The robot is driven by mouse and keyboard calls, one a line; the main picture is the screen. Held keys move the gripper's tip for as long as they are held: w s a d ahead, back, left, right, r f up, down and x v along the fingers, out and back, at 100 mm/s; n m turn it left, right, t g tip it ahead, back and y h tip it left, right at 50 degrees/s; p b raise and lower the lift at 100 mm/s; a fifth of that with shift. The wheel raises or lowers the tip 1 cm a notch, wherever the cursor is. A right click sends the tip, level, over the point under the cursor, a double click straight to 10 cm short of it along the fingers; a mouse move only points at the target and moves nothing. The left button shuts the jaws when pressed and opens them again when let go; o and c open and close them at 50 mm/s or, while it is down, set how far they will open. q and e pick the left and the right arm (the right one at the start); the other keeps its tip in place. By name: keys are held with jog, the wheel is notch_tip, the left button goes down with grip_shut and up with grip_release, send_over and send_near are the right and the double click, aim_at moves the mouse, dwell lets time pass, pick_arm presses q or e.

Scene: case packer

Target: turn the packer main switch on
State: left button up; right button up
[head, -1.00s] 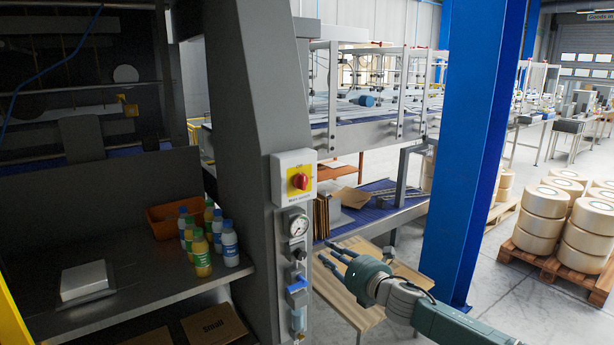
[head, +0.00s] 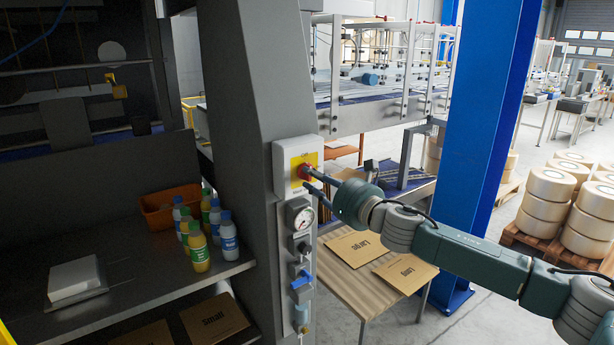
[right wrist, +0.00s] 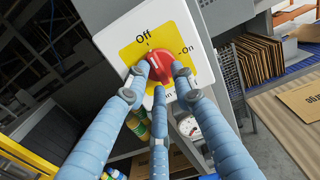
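The packer main switch is a red rotary knob (head: 306,172) on a yellow plate in a white box (head: 283,178) on the grey machine column. In the right wrist view the knob (right wrist: 152,66) has a pale line pointing up towards "Off"; "On" is printed at the right. My right gripper (head: 308,180) is at the knob. In the right wrist view its fingers (right wrist: 160,72) are apart, with two tips at either side of the knob and the third finger below it. I cannot tell whether they press on it. My left gripper is not in view.
Below the switch are a gauge (head: 299,215) and a blue valve handle (head: 301,280). Several bottles (head: 195,245) and an orange bin (head: 170,208) stand on the shelf at left. A wooden table (head: 345,292) with flat cartons is under my right arm. A blue pillar (head: 478,140) stands behind it.

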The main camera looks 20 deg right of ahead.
jog(key=shift+w+a+r, duration=0.1)
jog(key=shift+w+a, duration=0.05)
jog(key=shift+w, duration=0.15)
jog(key=shift+s+r, duration=0.1)
jog(key=shift+c, duration=0.3)
grip_shut()
pick_arm(q)
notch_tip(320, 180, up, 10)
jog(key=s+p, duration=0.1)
jog(key=p, duration=0.8)
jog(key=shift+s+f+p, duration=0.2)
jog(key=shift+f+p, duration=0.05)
jog(key=shift+p, duration=0.15)
pick_arm(e)
jog(key=shift+r+m, duration=0.2)
jog(key=shift+m, duration=4.3)
jog(key=shift+r+m, duration=0.2)
jog(key=shift+m, duration=4.3)
